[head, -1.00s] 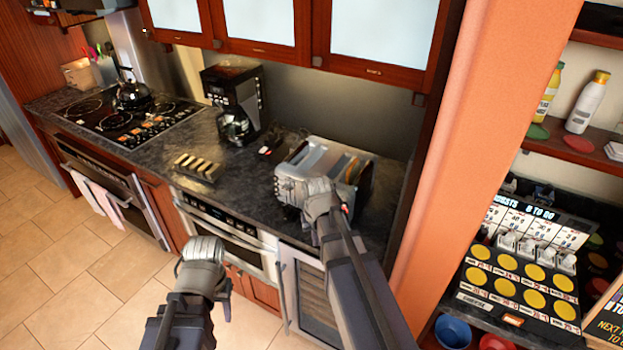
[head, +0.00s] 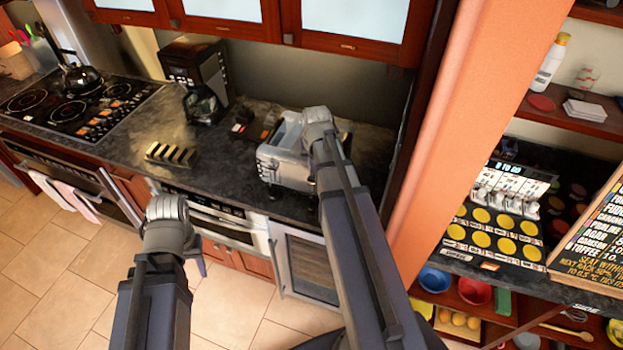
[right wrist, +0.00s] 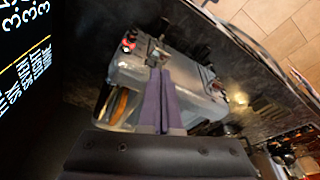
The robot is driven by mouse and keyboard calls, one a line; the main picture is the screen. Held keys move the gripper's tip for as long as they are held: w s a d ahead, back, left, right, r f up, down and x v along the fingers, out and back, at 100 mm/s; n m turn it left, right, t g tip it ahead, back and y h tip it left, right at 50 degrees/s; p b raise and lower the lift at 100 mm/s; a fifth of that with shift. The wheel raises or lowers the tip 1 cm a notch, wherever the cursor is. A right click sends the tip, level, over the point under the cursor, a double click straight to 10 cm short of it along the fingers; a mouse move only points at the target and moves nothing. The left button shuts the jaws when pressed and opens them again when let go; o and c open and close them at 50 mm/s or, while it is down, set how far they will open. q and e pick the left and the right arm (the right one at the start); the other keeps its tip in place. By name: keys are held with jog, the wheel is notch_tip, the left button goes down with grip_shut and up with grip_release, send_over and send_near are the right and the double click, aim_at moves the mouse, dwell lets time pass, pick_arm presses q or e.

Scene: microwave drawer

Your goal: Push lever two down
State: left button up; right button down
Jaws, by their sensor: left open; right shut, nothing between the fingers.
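The silver toaster (head: 285,165) stands on the dark counter, partly hidden behind my right arm in the head view. In the right wrist view the toaster (right wrist: 185,80) shows tilted, with brown bread (right wrist: 118,106) in a slot and red-and-dark controls (right wrist: 129,42) at one end. My right gripper (right wrist: 157,72) is shut and empty, its purple fingers in front of the toaster near the control end. Whether they touch a lever cannot be told. I cannot single out lever two. My left gripper (head: 168,212) is open and empty, low in front of the counter, its fingers mostly hidden.
A coffee maker (head: 195,80) stands behind left of the toaster, and a slotted rack (head: 172,155) lies on the counter. A kettle (head: 77,78) sits on the stove. An orange pillar (head: 465,130) bounds the right side. Cabinets (head: 345,30) hang above.

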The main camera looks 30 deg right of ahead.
aim_at(312, 181)
jog(key=shift+f, duration=0.1)
jog(key=b+x, duration=0.6)
jog(key=x, duration=0.1)
jog(key=shift+b, duration=0.4)
notch_tip(312, 181, down, 7)
jog(key=b, duration=0.7)
jog(key=shift+r+p, duration=0.3)
jog(key=shift+r, duration=0.05)
jog(key=s, duration=0.1)
jog(key=s+a+r+p, duration=0.1)
jog(key=shift+s+a, duration=0.15)
jog(key=shift+s, duration=0.25)
